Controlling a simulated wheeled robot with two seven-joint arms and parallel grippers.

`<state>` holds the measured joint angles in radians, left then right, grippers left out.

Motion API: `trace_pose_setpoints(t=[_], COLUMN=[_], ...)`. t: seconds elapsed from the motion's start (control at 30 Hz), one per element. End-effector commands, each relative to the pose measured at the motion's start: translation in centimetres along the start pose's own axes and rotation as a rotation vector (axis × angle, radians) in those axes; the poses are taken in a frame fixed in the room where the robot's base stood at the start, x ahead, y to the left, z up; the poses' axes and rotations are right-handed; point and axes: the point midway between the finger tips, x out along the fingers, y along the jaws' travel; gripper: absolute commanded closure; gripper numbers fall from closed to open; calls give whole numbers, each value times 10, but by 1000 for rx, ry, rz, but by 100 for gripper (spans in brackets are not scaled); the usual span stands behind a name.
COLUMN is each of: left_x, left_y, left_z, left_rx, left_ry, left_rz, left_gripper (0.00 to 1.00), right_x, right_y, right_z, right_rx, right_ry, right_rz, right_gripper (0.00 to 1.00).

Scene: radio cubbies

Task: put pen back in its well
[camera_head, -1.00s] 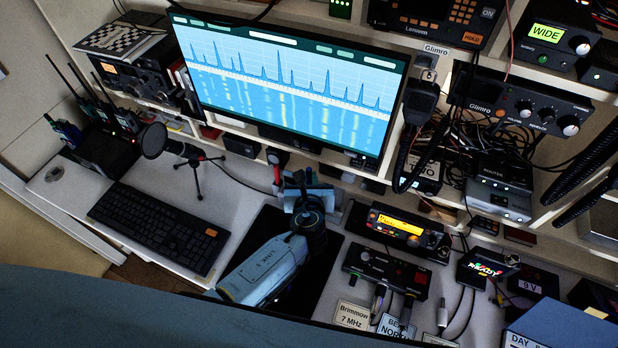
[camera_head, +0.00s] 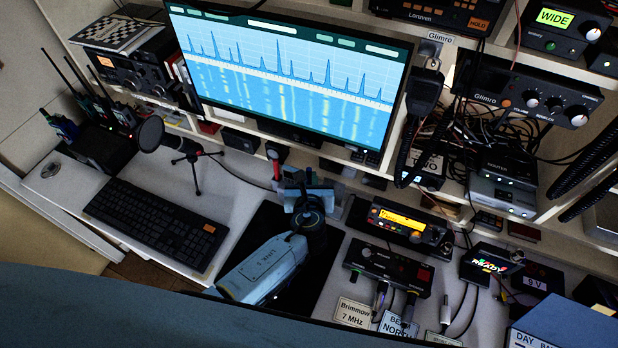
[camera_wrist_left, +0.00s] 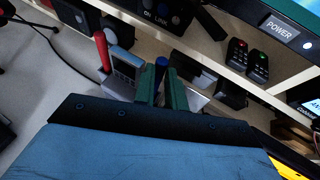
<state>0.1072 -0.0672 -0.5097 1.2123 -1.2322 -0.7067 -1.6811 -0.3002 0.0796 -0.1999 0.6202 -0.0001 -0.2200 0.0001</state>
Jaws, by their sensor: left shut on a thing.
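My left gripper (camera_wrist_left: 161,92) points away from me in the left wrist view. Its two green fingers are shut on a blue pen (camera_wrist_left: 161,64), whose rounded top shows between them. The pen's lower end is hidden, so I cannot tell whether it sits in a well. A grey stand (camera_wrist_left: 119,90) with a small screen is just beyond and left of the fingers. A red pen-like stick (camera_wrist_left: 103,50) stands upright at its left. In the head view my left wrist (camera_head: 308,222) largely hides the pen and stand. My right gripper is not in view.
A keyboard (camera_head: 155,222) and a microphone on a tripod (camera_head: 185,147) are to the left. The monitor (camera_head: 285,80) overhangs behind. A radio with an amber display (camera_head: 402,222) and a control box (camera_head: 388,268) are close on the right.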

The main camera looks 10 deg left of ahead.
Motion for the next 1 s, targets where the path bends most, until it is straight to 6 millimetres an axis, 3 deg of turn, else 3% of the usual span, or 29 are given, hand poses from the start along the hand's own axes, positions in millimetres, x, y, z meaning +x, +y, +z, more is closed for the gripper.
trace_pose_setpoints(t=[0.5,0.53,0.7,1.0], left_x=[6,5,5,4], left_y=[0,0,0,0], left_z=[-13,-12,-12,-12], left_rx=[1,1,0,0], left_ry=[0,0,-1,0], left_rz=[0,0,0,1], left_gripper=[100,85,63,62], right_x=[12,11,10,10], right_y=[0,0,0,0], right_z=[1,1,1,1], right_rx=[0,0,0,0], right_ry=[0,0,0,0], right_rz=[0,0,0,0], right_gripper=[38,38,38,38])
